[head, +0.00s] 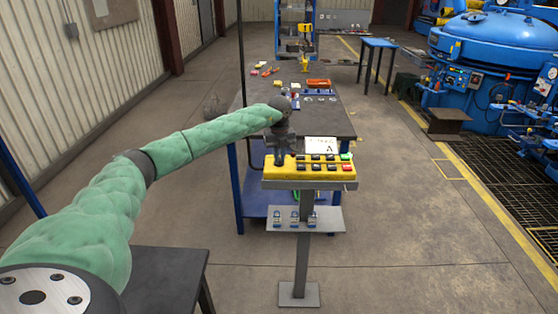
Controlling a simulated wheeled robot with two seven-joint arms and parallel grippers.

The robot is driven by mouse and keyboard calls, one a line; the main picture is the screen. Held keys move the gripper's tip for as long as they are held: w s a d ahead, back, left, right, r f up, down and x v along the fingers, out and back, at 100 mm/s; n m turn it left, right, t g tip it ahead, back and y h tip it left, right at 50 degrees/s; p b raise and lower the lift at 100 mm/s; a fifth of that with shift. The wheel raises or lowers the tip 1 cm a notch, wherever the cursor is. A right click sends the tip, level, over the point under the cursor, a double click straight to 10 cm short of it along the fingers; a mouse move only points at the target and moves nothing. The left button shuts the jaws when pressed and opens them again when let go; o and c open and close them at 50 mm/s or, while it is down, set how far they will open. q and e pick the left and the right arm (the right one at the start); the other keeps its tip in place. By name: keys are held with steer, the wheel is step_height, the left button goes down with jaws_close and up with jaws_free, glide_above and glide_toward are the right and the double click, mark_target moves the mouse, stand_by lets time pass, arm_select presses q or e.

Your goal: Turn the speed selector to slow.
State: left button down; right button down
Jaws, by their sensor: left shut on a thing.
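A yellow control box (333,174) with several dark buttons, a red one and a green one sits on a grey pedestal stand. My left gripper (279,160) is at the left end of the box's top, pointing down. It is shut on a small part there that I take to be the speed selector; the gripper hides it, so its setting cannot be read. My right gripper is not in view.
The pedestal (304,240) has a lower shelf (333,218) with several small blue items. Behind stands a dark workbench (335,120) with loose parts. A blue furnace vessel (490,45) is at the right. A dark table (165,268) is at the lower left. Floor right of the pedestal is clear.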

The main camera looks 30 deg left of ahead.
arm_select(q)
steer(key=shift+n, duration=0.4)
steer(key=shift+w+n+b, duration=0.1)
steer(key=shift+n+b, duration=0.3)
steer(key=shift+n, duration=0.4)
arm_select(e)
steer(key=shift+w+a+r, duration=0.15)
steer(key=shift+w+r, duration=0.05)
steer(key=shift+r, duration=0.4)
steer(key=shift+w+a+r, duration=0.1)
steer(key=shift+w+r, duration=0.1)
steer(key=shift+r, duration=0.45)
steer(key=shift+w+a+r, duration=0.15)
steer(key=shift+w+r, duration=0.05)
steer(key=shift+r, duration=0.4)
arm_select(q)
steer(key=c, duration=1.5)
jaws_free()
steer(key=shift+o, duration=0.2)
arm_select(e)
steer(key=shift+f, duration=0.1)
